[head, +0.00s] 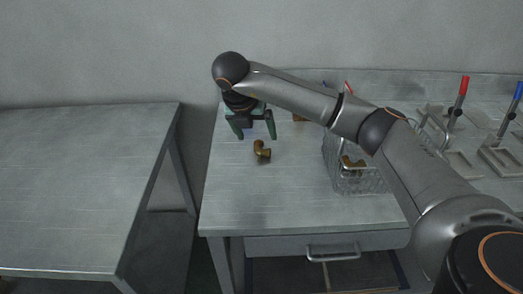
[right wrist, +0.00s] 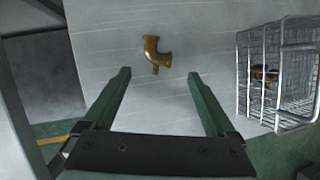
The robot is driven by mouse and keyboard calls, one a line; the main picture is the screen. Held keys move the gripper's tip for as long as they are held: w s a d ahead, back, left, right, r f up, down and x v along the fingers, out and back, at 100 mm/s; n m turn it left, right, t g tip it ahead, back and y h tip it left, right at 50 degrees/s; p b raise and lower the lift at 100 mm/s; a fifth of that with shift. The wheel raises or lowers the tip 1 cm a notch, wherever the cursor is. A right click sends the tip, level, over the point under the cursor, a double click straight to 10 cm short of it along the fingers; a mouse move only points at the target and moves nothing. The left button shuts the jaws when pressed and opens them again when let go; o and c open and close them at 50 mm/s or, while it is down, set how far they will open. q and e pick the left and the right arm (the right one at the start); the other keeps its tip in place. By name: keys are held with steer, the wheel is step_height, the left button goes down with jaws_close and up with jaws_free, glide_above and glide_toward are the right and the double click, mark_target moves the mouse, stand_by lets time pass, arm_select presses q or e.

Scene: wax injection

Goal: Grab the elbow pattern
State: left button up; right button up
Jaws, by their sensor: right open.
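The elbow pattern (head: 262,149) is a small brown-gold bent pipe piece lying on the right-hand grey table. It also shows in the right wrist view (right wrist: 156,54), beyond the fingertips and roughly midway between them. My right gripper (head: 254,134) has green fingers, spread open and empty, above the table just behind the elbow pattern in the head view. The fingers (right wrist: 165,80) do not touch the piece. My left gripper is not in view.
A wire basket (head: 350,180) with another brown-gold piece (head: 353,163) inside stands to the right of the elbow pattern. Clamps with red (head: 464,86) and blue (head: 519,91) handles stand at the far right. Another table (head: 70,190) is left across a gap.

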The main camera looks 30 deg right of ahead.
mark_target(262, 149)
steer(key=x, duration=0.8)
steer(key=shift+w+d, duration=0.1)
steer(key=shift+w, duration=0.05)
steer(key=shift+r, duration=0.1)
steer(key=c, duration=1.3)
steer(key=shift+c, duration=0.2)
